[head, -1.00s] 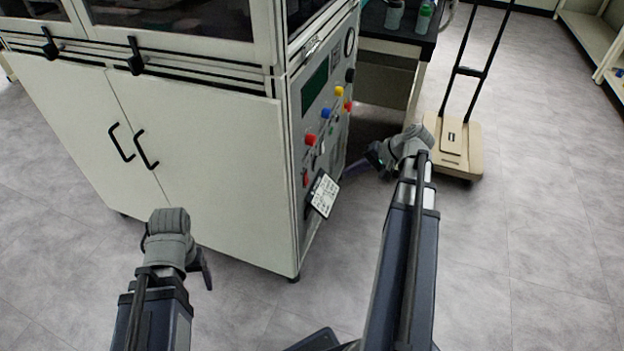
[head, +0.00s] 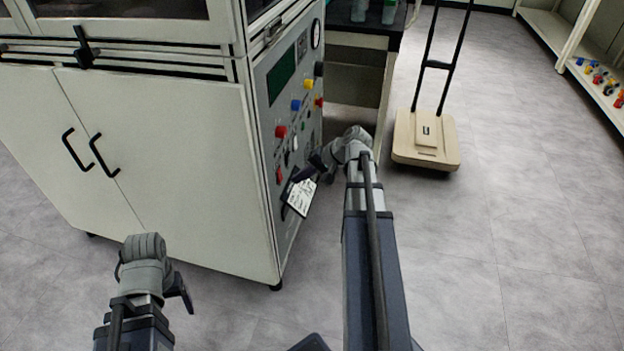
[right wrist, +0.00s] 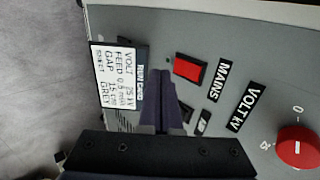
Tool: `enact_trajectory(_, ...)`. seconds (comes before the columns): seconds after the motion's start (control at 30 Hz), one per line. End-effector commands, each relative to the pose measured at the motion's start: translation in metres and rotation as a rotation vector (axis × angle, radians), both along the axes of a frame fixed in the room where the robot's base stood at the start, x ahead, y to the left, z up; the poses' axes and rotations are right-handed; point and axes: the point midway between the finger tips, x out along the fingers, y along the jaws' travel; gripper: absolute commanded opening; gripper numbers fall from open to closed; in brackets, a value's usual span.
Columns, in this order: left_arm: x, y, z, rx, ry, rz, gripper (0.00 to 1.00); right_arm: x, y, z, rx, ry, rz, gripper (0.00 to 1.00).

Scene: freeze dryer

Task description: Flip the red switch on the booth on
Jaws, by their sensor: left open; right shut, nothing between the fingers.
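The red switch (head: 279,175) is a small rectangle low on the grey control panel of the white booth (head: 165,150). In the right wrist view it is a red rocker (right wrist: 188,69) in a black frame beside a "MAINS" label. My right gripper (head: 314,163) is in front of the panel. In its wrist view the shut, empty fingertips (right wrist: 159,92) point at the panel, just left of and below the switch; contact cannot be told. My left gripper (head: 183,290) is open and empty, low in front of the booth doors.
A white card (right wrist: 115,75) hangs beside the switch, close to my right fingers. A red knob (right wrist: 298,147) and several coloured knobs sit on the panel. A beige cart (head: 427,138) stands behind my right arm.

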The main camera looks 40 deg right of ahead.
Motion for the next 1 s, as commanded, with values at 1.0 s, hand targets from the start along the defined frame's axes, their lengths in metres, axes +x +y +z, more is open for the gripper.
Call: enact_trajectory(1.0,0.0,0.0,-0.002,-0.001,0.0,-0.001,0.82,0.026,0.022,-0.002,0.001,0.0,0.001,0.0)
